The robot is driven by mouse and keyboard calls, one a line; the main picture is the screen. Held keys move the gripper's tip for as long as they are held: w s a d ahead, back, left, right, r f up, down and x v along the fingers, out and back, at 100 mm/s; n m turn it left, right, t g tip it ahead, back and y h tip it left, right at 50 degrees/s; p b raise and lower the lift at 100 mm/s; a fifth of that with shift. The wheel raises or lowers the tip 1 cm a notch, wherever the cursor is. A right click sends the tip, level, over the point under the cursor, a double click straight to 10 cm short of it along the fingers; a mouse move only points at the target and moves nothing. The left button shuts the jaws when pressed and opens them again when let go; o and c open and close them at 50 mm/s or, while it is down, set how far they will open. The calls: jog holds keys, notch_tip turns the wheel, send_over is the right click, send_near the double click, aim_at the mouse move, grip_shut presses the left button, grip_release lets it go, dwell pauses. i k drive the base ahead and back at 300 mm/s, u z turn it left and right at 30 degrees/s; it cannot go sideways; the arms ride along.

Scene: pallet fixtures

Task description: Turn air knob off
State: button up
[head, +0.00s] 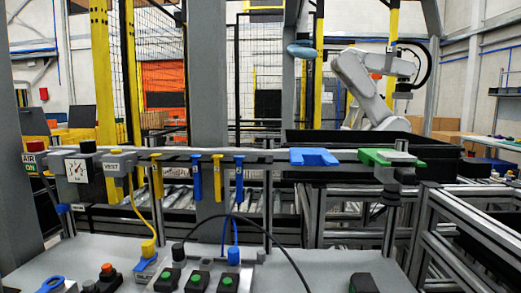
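The air unit is a small red and grey box (36,164) at the far left end of the rail, with a label reading "AIR ON". Which way the knob is turned is too small to tell. Beside it to the right is a grey box with a white pressure gauge (77,171), topped by another dark knob (88,147). My gripper is not in view, and nothing touches the air unit.
Along the rail hang a grey "VEST" box (117,163), yellow and blue clips (196,177), and blue and green fixtures (391,157). Below, a grey table (120,248) holds button boxes (198,281) and cables. A white robot arm (368,83) stands behind.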

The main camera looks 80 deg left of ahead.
aim_at(36, 145)
jog(key=u, duration=3.9)
jog(key=k, duration=0.6)
jog(key=u, duration=0.75)
jog(key=i, duration=0.6)
jog(key=z, duration=0.6)
jog(key=i, duration=0.45)
jog(key=z, duration=0.55)
